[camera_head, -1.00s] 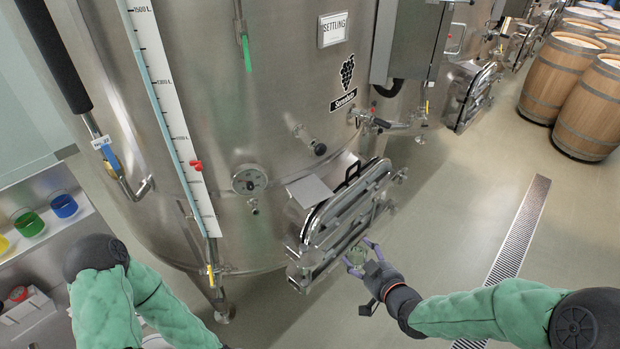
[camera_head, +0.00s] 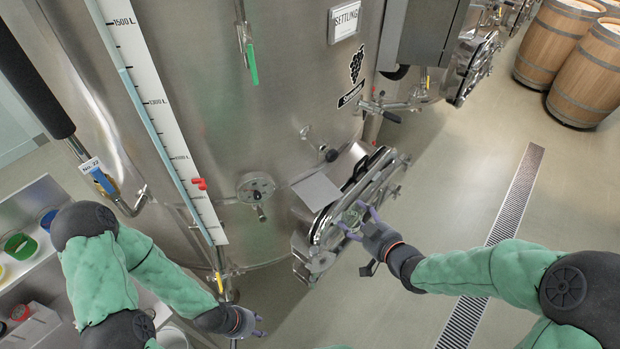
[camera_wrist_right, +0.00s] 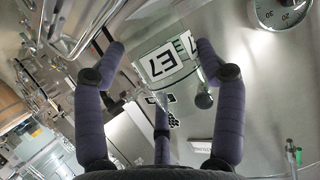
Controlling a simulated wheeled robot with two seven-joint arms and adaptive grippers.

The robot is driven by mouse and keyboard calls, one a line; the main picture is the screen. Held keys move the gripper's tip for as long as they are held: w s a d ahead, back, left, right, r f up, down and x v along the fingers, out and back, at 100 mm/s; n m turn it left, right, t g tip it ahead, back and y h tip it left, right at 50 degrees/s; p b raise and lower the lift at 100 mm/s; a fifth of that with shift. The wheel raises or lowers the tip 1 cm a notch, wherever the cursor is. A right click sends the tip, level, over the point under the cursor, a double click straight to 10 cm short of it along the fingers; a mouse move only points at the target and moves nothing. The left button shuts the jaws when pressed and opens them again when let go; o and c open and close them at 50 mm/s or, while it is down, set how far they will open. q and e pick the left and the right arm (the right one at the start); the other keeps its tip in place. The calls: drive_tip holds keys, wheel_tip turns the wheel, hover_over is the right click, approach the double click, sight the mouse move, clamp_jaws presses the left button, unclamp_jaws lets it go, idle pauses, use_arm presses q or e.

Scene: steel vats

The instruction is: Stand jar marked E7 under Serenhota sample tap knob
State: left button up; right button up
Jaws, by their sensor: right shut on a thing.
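The clear glass jar marked E7 (camera_wrist_right: 165,62) shows its white label in the right wrist view, tilted in that picture. My right gripper (camera_wrist_right: 161,50) is shut on it. In the head view, that gripper (camera_head: 354,222) holds the jar (camera_head: 350,214) in front of the vat's oval hatch, off the floor. The steel vat (camera_head: 285,85) bears a grape sign (camera_head: 352,92), its small lettering hard to read. A black knob (camera_head: 330,155) on a small tap sticks out above the hatch; a black knob (camera_wrist_right: 204,101) also shows in the wrist view. My left gripper (camera_head: 258,325) is low and seems empty.
The hatch (camera_head: 350,210) juts out close to the jar. A round dial (camera_head: 256,188) is left of it, and a valve with a pipe (camera_head: 385,108) is above right. A side shelf (camera_head: 45,265) holds coloured cups. Floor right of the hatch is clear around the drain grate (camera_head: 495,235).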

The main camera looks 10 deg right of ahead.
drive_tip(key=w+a+p, duration=0.1)
drive_tip(key=w, duration=0.4)
drive_tip(key=w+a+p, duration=0.1)
drive_tip(key=w+a, duration=0.1)
drive_tip(key=w, duration=0.4)
drive_tip(key=w+a+p, duration=0.1)
drive_tip(key=w+a, duration=0.1)
drive_tip(key=w, duration=0.4)
drive_tip(key=shift+w+r, duration=0.1)
drive_tip(key=shift+w, duration=0.05)
drive_tip(key=shift+w+p, duration=0.15)
drive_tip(key=shift+p, duration=0.15)
drive_tip(key=shift+f+p, duration=0.5)
drive_tip(key=shift+f, duration=1.3)
drive_tip(key=shift+f, duration=0.1)
drive_tip(key=o, duration=1)
drive_tip(key=shift+o, duration=0.2)
